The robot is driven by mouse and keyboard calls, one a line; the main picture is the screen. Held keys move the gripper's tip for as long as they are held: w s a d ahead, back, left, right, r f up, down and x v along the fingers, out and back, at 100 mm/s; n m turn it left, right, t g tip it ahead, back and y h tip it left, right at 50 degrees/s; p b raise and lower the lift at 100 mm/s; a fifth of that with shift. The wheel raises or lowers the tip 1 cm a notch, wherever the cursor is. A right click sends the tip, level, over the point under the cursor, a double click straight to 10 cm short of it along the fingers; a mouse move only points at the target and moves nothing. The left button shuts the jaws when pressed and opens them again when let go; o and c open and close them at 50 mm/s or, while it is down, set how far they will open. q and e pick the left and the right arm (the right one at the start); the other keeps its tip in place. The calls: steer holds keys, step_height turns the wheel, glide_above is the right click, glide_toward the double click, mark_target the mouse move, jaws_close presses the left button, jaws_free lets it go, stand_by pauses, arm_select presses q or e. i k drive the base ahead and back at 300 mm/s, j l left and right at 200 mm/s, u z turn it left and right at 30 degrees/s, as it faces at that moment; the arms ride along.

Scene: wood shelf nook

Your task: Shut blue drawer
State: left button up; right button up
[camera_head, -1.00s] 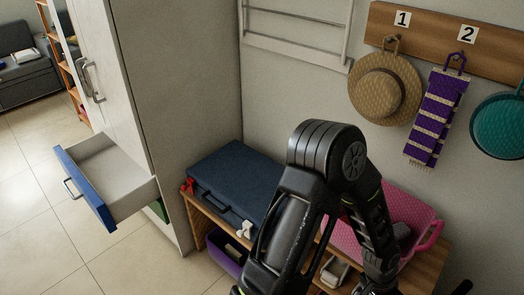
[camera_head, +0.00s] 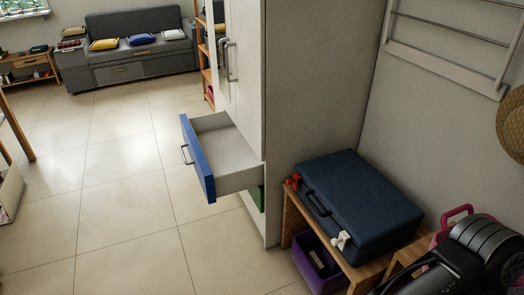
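The blue drawer (camera_head: 197,158) stands pulled out from the tall white cabinet (camera_head: 245,90). Its front is blue with a metal handle (camera_head: 186,154) facing left, and its inside looks empty. One of my black arms shows at the bottom right of the head view, well to the right of the drawer and apart from it. No gripper fingers are visible in this view.
A wooden bench (camera_head: 289,205) right of the cabinet bears a dark blue suitcase (camera_head: 362,200), with a purple bin (camera_head: 312,262) below. Open tiled floor (camera_head: 120,200) lies left of the drawer. A grey sofa (camera_head: 135,62) stands at the back.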

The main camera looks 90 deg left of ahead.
mark_target(224, 163)
steer(key=k+l, duration=0.1)
steer(key=k, duration=0.55)
steer(key=u, duration=3.15)
steer(key=i+j, duration=0.2)
steer(key=i, duration=0.15)
steer(key=i+j, duration=0.2)
steer(key=i, duration=0.2)
steer(key=i+j, duration=0.2)
steer(key=i, duration=0.15)
steer(key=z, duration=1.35)
